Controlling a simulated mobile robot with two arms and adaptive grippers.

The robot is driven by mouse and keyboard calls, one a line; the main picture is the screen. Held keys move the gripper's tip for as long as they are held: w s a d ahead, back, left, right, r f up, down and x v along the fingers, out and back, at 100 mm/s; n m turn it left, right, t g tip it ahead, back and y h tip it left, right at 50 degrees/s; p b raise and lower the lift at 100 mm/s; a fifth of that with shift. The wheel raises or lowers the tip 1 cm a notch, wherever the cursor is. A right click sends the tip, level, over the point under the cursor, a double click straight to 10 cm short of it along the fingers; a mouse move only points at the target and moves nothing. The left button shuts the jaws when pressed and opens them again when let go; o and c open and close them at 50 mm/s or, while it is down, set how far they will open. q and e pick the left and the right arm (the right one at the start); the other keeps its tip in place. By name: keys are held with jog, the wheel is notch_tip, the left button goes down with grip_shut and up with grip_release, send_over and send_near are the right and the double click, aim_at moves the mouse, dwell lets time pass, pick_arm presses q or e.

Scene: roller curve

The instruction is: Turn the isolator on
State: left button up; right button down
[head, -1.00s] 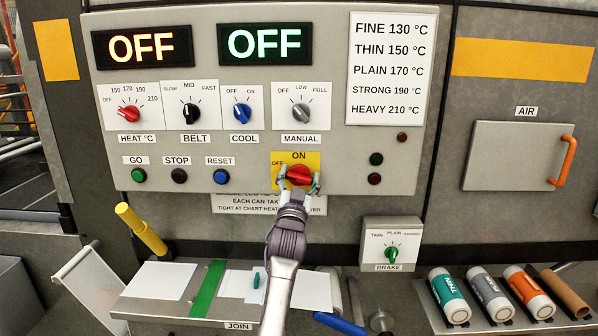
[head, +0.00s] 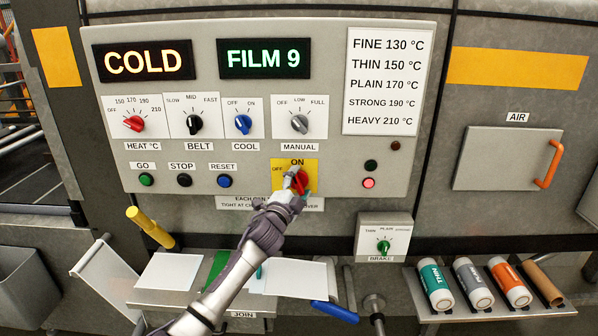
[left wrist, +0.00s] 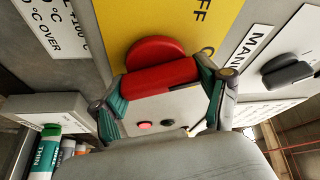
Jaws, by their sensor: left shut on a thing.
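The isolator is a red rotary knob (head: 301,181) on a yellow plate (head: 281,164) marked OFF and ON, low on the grey control panel. The knob's grip now stands about upright, toward ON. My left gripper (head: 298,183) is shut on the knob and hides part of it. In the left wrist view the red knob (left wrist: 160,72) sits between the two green-padded fingers of my left gripper (left wrist: 160,95). The left display (head: 145,60) reads COLD and the right display (head: 264,59) reads FILM 9. My right gripper is not in view.
Above the isolator are the heat knob (head: 134,123), belt knob (head: 194,124), cool knob (head: 243,123) and manual knob (head: 300,123). A pink-red lamp (head: 368,183) is lit to its right. Below are the brake box (head: 384,232), a yellow handle (head: 150,228) and several rolls.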

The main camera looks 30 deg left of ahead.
pick_arm(q)
jog(key=m+g+p, duration=0.1)
jog(key=m+p, duration=0.3)
jog(key=shift+r+h, duration=0.1)
jog(key=shift+h, duration=0.2)
jog(key=shift+g+p, duration=0.3)
jog(key=shift+p, duration=0.2)
jog(key=shift+m, duration=0.3)
jog(key=o, duration=1.2)
jog(key=shift+a+f, duration=0.1)
jog(key=shift+f, duration=0.1)
jog(key=shift+c, duration=0.2)
jog(key=shift+s, duration=0.15)
jog(key=shift+s+d+f, duration=0.1)
jog(key=shift+s+d, duration=0.1)
jog(key=shift+s, duration=0.15)
jog(key=s+d, duration=0.1)
jog(key=s, duration=0.9)
jog(key=shift+s+d, duration=0.3)
jog(key=shift+s, duration=0.1)
